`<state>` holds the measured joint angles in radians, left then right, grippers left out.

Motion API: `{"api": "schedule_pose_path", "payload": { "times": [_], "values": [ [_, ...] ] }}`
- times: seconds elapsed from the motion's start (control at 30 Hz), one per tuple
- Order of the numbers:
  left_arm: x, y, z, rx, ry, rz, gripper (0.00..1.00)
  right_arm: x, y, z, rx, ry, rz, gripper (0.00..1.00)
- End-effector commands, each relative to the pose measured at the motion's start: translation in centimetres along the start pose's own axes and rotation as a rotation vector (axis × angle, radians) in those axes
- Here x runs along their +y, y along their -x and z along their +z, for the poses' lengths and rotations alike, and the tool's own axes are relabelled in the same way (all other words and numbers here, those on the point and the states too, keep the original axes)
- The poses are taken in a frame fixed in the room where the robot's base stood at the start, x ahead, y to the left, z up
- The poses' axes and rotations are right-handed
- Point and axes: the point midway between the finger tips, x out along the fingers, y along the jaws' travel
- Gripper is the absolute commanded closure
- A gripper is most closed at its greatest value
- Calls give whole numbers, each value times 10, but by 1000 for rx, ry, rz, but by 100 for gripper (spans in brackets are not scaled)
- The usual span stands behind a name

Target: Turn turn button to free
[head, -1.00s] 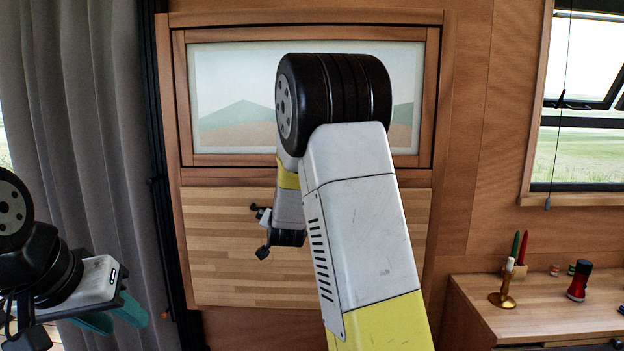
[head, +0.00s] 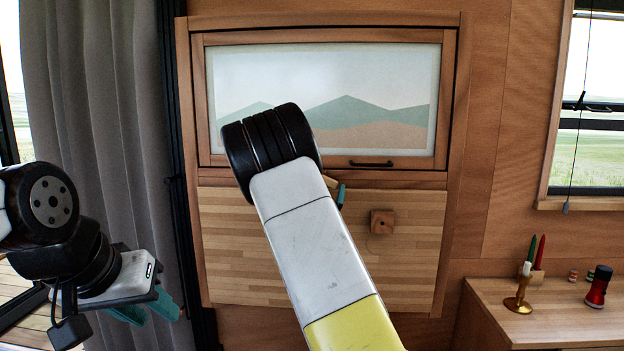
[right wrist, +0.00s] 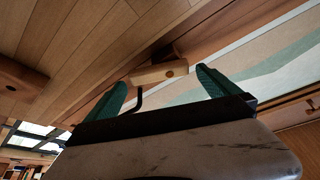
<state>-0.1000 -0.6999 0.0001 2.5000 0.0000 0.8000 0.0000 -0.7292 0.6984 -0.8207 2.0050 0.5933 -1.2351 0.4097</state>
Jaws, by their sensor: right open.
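The turn button is a small light-wood bar (head: 330,182) at the top edge of the striped wooden panel (head: 250,240), partly hidden by my right arm in the head view. In the right wrist view the turn button (right wrist: 158,75) lies between the two teal fingertips of my right gripper (right wrist: 162,86). The gripper is open around it, and I cannot tell whether either finger touches. In the head view only one teal fingertip of it (head: 341,194) shows. My left gripper (head: 146,309) is open and empty at the lower left, away from the panel.
A square wooden knob (head: 382,221) sticks out from the panel, close to my right gripper. A framed mountain picture door with a black handle (head: 372,164) is above. A grey curtain (head: 100,120) hangs at left. A wooden counter (head: 560,310) with a candle holder (head: 518,304) stands at right.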

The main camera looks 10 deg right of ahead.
Motion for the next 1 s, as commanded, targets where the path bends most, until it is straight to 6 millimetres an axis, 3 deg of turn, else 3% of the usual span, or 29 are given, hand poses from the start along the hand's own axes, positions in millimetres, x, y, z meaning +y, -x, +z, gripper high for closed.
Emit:
{"api": "schedule_pose_path", "payload": {
  "times": [0.2, 0.53, 0.57, 0.83, 1.0],
  "values": [
    [0, 0, 0, 0, 0, 0, 64, 0, -27, 0, 1, 1, 1, 0],
    [0, 0, 0, 0, 0, 0, 64, 0, -32, 0, -1, 0, 1, 0],
    [0, 0, 0, 0, 0, 0, 64, 0, -32, 0, -1, 0, 1, 2],
    [0, 0, 0, 0, 0, 0, 64, 0, -32, 0, -1, 0, 1, 55],
    [0, 0, 0, 0, 0, 0, 64, 1, -33, -2, 0, 64, -24, 57]
  ]
}}
